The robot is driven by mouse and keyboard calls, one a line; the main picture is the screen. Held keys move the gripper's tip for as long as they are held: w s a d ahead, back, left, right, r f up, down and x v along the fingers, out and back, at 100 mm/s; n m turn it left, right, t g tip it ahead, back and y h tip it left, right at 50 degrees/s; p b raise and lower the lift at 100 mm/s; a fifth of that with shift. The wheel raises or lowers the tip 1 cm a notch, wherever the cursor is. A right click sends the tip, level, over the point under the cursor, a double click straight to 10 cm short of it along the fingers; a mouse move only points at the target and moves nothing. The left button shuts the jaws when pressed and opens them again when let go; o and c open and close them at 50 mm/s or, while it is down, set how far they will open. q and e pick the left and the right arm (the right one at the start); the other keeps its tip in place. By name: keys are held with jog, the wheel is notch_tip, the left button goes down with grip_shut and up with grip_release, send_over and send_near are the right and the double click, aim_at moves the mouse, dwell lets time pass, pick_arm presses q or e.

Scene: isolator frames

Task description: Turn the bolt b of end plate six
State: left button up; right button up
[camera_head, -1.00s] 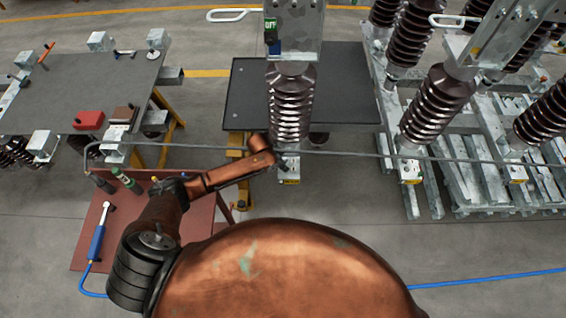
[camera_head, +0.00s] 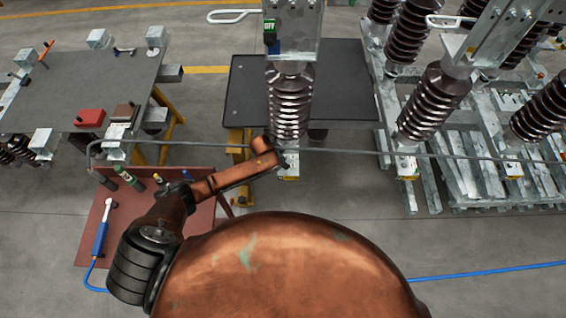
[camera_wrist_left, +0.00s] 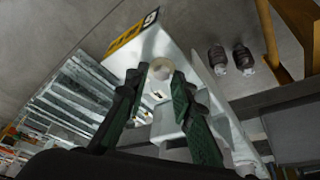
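The end plate (camera_wrist_left: 172,45) is a pale metal plate with a yellow and black label (camera_wrist_left: 132,33) at its edge. A round pale bolt head (camera_wrist_left: 160,70) shows on it, at the tips of my left gripper (camera_wrist_left: 161,78). The two green-padded fingers stand apart, one on each side of the bolt head; whether they touch it is unclear. In the head view my left gripper (camera_head: 279,158) is at the metal foot (camera_head: 289,172) below the brown ribbed insulator (camera_head: 290,105). The bolt is hidden there. My right gripper is not in view.
A long grey rod (camera_head: 340,151) runs across just behind the gripper. A red-brown table (camera_head: 130,215) with a blue-handled tool (camera_head: 101,236) stands at the left. A dark grey table (camera_head: 345,85) is behind the insulator. More insulators (camera_head: 435,103) stand at the right.

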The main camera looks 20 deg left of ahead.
pick_arm(q)
jog(key=shift+r, duration=0.1)
jog(key=v, duration=1.1)
jog(key=shift+r, duration=0.4)
jog(key=shift+a, duration=0.1)
